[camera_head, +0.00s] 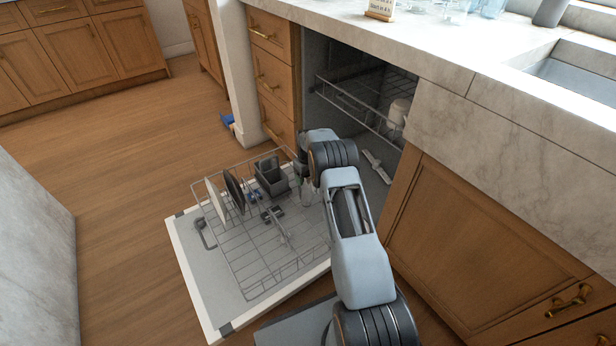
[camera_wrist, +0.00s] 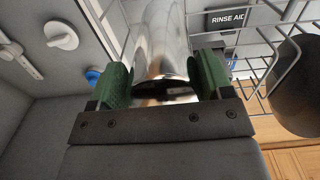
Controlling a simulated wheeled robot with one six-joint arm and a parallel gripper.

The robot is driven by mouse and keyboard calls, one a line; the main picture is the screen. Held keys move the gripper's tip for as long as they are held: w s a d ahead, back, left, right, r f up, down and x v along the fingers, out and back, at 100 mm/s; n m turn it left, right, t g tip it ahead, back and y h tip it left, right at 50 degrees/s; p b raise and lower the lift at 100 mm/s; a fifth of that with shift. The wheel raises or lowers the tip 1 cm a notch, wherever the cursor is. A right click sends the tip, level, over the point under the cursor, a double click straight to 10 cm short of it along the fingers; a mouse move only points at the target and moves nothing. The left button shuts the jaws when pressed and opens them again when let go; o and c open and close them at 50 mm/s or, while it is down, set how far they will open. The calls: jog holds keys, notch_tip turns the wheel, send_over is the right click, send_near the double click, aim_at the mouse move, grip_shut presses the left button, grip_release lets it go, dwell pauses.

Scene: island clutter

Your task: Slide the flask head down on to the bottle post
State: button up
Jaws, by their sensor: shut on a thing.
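My gripper (camera_wrist: 163,80) is shut on a shiny metal flask (camera_wrist: 164,38), which sits between its green pads in the wrist view. In the head view my gripper (camera_head: 304,172) is over the right side of the pulled-out lower dishwasher rack (camera_head: 238,271). Below it a small pale part of the flask (camera_head: 305,197) shows, roughly upright. The rest of the flask is hidden by the gripper and arm. I cannot make out the bottle post in either view, nor whether the flask touches the rack.
The open dishwasher door (camera_head: 192,283) lies under the rack. The rack holds a white plate (camera_head: 216,199), a dark plate (camera_head: 234,191) and a grey basket (camera_head: 271,178). The upper rack (camera_head: 350,97) carries a white cup (camera_head: 398,112). The counter (camera_head: 440,48) overhangs at right.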

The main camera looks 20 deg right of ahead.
jog(key=shift+f, duration=0.3)
dwell(0.5)
jog(key=o, duration=1.3)
jog(key=shift+o, duration=0.2)
notch_tip(320, 180, up, 14)
jog(key=p, duration=0.4)
jog(key=shift+f, duration=0.1)
